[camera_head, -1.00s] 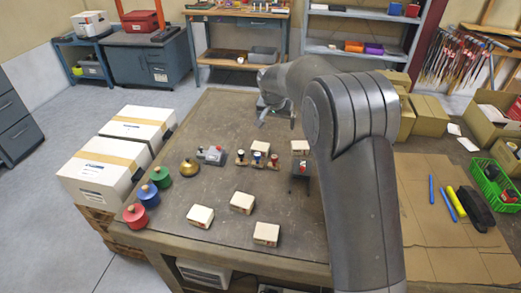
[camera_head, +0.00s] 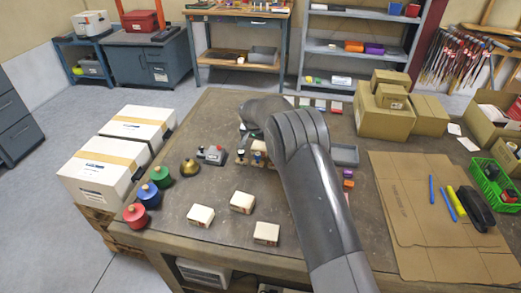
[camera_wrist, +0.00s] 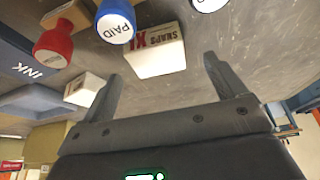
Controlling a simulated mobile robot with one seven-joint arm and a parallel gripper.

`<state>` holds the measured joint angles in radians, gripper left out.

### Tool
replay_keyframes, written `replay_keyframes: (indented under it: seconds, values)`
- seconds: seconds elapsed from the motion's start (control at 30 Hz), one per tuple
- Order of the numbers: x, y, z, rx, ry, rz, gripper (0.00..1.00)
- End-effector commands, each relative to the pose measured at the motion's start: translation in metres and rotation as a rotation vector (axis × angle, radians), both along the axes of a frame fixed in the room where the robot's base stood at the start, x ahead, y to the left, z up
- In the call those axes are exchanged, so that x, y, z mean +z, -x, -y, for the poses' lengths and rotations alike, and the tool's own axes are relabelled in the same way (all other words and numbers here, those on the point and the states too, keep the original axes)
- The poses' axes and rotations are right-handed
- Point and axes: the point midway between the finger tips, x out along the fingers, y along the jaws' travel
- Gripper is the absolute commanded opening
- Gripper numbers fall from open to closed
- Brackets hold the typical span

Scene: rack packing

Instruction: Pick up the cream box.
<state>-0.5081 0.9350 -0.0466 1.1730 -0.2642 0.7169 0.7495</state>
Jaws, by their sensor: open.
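A cream box (camera_wrist: 156,52) with "SNAPS XL" in dark and red print lies on the table ahead of my gripper in the wrist view. My gripper (camera_wrist: 162,69) is open, its two fingers apart, with the box's near edge showing between and beyond the fingertips; nothing is held. A smaller white box (camera_wrist: 87,90) is left of the left finger. In the head view, several cream boxes (camera_head: 241,202) (camera_head: 200,215) (camera_head: 266,233) lie on the front of the table. My arm hides most of my gripper there, around the stamp row (camera_head: 252,159).
A red stamp (camera_wrist: 53,45) and a blue "PAID" stamp (camera_wrist: 115,22) stand close to the box. Red, blue and green weights, a brass bell (camera_head: 190,167) and a grey device (camera_head: 212,155) are on the left. A grey tray (camera_head: 345,155) and cardboard boxes (camera_head: 385,115) are on the right.

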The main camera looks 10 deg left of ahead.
Motion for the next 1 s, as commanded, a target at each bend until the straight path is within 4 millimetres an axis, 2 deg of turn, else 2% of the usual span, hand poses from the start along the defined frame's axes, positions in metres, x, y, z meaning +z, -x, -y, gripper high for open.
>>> replay_keyframes:
  seconds: [0.13, 0.3, 0.63, 1.0]
  values:
    - [-0.022, -0.009, 0.004, -0.001, 0.002, -0.004, 0.89]
    - [-0.039, -0.017, 0.005, 0.000, 0.002, -0.002, 0.89]
    - [-0.043, -0.019, 0.005, 0.000, 0.001, -0.001, 0.88]
    - [-0.043, -0.019, 0.005, 0.000, 0.001, -0.001, 0.58]
